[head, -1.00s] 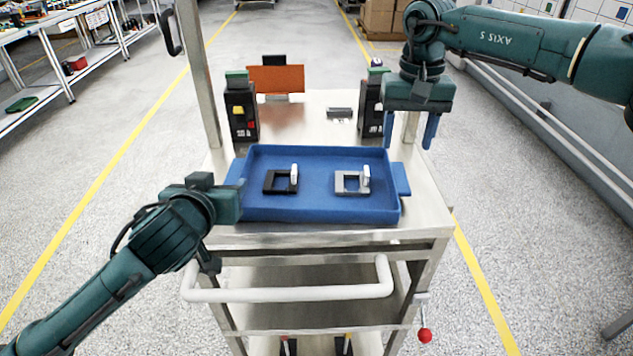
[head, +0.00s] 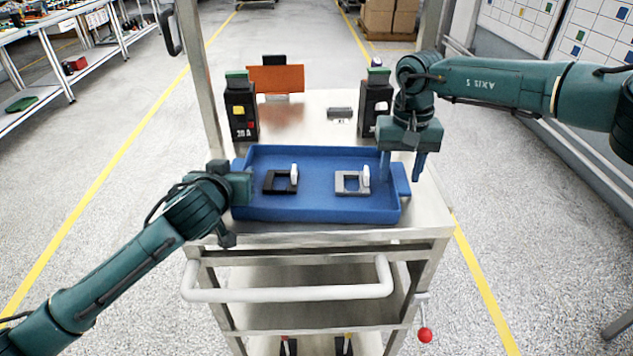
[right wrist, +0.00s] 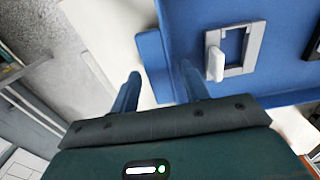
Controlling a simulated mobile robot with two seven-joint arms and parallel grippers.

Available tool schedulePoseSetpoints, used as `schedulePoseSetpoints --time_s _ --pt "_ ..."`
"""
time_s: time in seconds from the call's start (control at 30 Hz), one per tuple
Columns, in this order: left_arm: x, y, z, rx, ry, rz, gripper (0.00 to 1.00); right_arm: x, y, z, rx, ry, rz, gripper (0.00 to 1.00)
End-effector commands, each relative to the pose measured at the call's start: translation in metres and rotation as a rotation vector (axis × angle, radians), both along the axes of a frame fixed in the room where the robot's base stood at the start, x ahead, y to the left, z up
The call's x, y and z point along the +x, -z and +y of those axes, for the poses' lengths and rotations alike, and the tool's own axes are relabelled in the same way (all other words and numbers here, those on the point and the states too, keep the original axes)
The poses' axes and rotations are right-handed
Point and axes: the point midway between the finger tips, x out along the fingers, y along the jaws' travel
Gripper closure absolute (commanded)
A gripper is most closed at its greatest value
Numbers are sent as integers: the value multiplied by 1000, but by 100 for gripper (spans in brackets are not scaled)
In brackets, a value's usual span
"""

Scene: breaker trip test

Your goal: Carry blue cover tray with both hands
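The blue cover tray (head: 318,213) rests on the metal cart top, with a handle tab at each end. A black cover (head: 268,187) and a grey cover (head: 341,188), each with a white lever, lie in it. My left gripper (head: 243,186) is at the tray's left end and hides most of that handle; its fingers are not clear. My right gripper (head: 402,168) points down over the right end, fingers apart. In the right wrist view its open fingers (right wrist: 160,88) stand either side of the right handle (right wrist: 154,62), with the grey cover (right wrist: 234,68) beyond.
Two black breaker units stand behind the tray, one at left (head: 241,108) and one at right (head: 375,105). An orange panel (head: 276,79) stands at the back left. The cart's push bar (head: 290,294) runs along the front. A cart post (head: 198,75) rises at left.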

Motion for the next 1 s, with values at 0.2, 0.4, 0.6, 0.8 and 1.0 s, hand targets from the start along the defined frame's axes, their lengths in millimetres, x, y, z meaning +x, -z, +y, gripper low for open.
schedulePoseSetpoints --time_s 0.2,0.4,0.6,0.8,1.0 --pt "0 0 0 0 0 0 72 0 0 0 0 0 0 72" --pt "0 0 0 0 0 0 89 0 0 0 0 0 0 89" --pt "0 0 0 0 -1 0 100 0 0 0 0 0 0 100" --pt "0 -1 0 0 -1 -2 100 0 -1 0 0 1 -1 100" --pt "0 -11 0 1 -1 -2 100 0 -11 0 0 1 -2 100"
